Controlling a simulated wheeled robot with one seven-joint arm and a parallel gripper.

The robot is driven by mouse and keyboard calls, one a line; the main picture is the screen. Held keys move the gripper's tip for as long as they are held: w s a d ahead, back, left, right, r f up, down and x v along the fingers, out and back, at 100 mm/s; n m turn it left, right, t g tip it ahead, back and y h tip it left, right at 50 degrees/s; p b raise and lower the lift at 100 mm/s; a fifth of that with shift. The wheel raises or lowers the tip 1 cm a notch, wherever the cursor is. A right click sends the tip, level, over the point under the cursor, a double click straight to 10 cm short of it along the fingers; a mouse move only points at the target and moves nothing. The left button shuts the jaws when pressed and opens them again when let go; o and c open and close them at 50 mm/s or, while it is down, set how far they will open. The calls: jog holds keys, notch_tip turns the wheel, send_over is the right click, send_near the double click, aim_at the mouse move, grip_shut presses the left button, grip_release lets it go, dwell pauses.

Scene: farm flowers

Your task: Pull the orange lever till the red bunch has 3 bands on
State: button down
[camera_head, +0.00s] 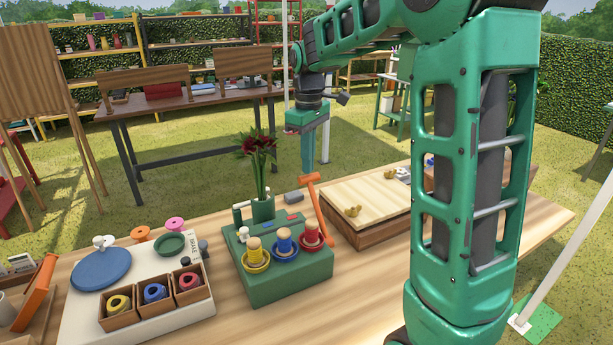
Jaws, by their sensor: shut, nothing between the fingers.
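The red bunch (256,146) stands upright in a green cup on the green banding machine (290,283). Any bands on its stems are too small to make out. The orange lever (321,212) rises at the machine's right side, leaning slightly, with an orange crossbar at its top. My gripper (316,166) points down, shut and empty, above and behind the lever's top in the picture. I cannot tell whether it touches anything, but it looks apart from the lever.
Yellow, blue and red spools (284,241) stand on the machine's front. Left is a white board (135,318) with a blue disc (101,268) and boxed coloured rolls. Right is a wooden box (366,238) with brass knobs. Bare tabletop lies in front. My arm hides part of the right side.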

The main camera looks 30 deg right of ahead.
jog(key=shift+f, duration=0.15)
jog(key=shift+s+f, duration=0.1)
jog(key=shift+f, duration=0.95)
jog(key=shift+w+f, duration=1.2)
jog(key=shift+w, duration=0.15)
jog(key=shift+w, duration=0.1)
jog(key=shift+w+f, duration=0.5)
jog(key=shift+f, duration=0.3)
jog(key=shift+w+f, duration=0.45)
jog(key=shift+f, duration=0.35)
jog(key=shift+f, duration=0.1)
